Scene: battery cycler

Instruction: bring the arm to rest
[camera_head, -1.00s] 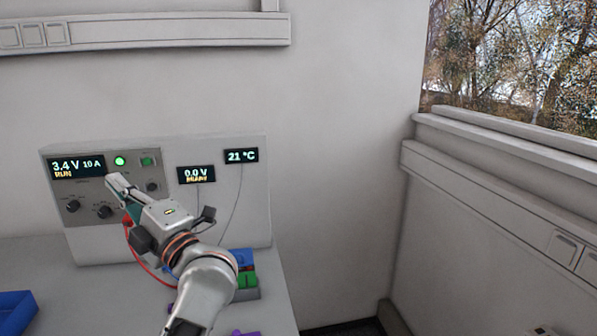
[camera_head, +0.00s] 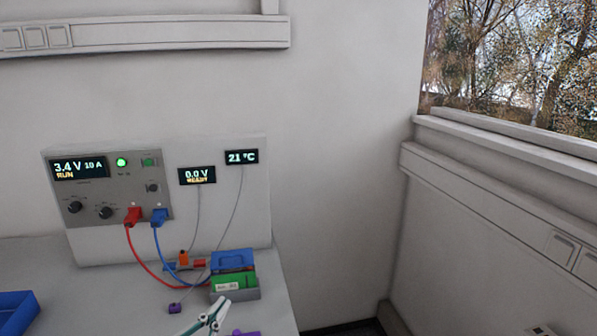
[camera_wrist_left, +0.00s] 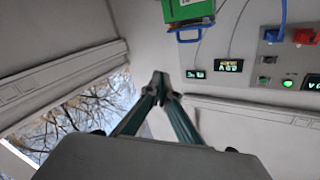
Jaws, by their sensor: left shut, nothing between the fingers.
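My left gripper (camera_head: 220,304) shows only its fingers at the bottom edge of the head view, in front of the battery holder. In the left wrist view its green-sided fingers (camera_wrist_left: 159,80) meet at the tips with nothing between them. The rest of that arm is out of the head view. The cycler panel (camera_head: 90,182) reads 3.4 V, 10 A, RUN, with a lit green lamp (camera_head: 121,162). A red plug (camera_head: 133,216) and a blue plug (camera_head: 159,215) sit in it. My right gripper is not in view.
A green battery (camera_head: 232,283) with a blue part (camera_head: 232,260) on top sits in a grey holder (camera_head: 245,294). Cables run across the table near it. Purple pieces (camera_head: 175,308) lie nearby. A blue tray (camera_head: 15,310) is at the left. Small displays read 0.0 V (camera_head: 197,175) and 21 °C (camera_head: 241,157).

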